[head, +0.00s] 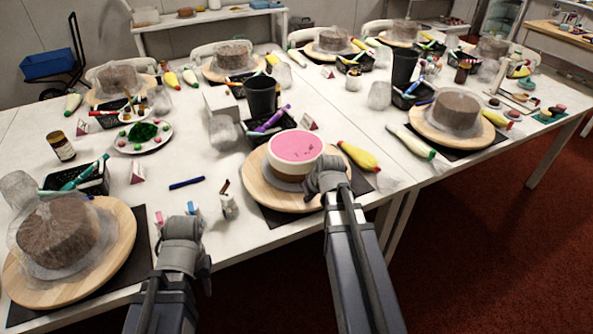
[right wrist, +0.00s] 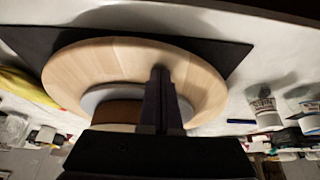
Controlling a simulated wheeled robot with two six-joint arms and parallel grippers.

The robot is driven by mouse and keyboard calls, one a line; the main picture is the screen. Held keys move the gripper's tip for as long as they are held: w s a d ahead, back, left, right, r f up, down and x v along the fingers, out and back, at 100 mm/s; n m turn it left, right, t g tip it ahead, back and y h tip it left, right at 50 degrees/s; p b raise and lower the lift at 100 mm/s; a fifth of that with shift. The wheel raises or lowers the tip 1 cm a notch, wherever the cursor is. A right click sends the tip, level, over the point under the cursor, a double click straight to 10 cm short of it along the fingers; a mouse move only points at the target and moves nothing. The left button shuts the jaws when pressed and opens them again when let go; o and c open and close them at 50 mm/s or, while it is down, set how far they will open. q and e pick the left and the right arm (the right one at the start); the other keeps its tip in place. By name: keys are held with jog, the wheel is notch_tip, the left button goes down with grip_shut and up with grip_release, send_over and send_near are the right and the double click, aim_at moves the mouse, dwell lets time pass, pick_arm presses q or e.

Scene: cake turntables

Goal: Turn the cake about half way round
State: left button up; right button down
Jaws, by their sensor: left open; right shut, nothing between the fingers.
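The cake (head: 296,152) has a pink top and a pale band over a brown side. It sits on a round wooden turntable (head: 260,190) on a black mat near the table's front edge. My right gripper (head: 324,180) is at the front right of the cake, over the turntable. In the right wrist view its fingers (right wrist: 158,85) are together and empty, in front of the wooden disc (right wrist: 100,65); I cannot tell whether they touch it. My left gripper (head: 183,228) is at the table's front edge, left of the turntable and apart from it.
A wrapped brown cake on another turntable (head: 115,245) stands at the left. A small cup with tools (head: 228,205) and a blue pen (head: 187,183) lie left of the pink cake. A yellow piping bag (head: 358,156) lies to its right. A black bin (head: 262,97) stands behind.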

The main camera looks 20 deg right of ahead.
aim_at(318, 198)
jog(key=shift+s+d, duration=0.15)
jog(key=shift+d, duration=0.85)
jog(key=shift+s+d, duration=0.1)
jog(key=shift+d, duration=0.85)
notch_tip(318, 198, up, 3)
jog(key=p, duration=0.3)
jog(key=shift+f, duration=0.1)
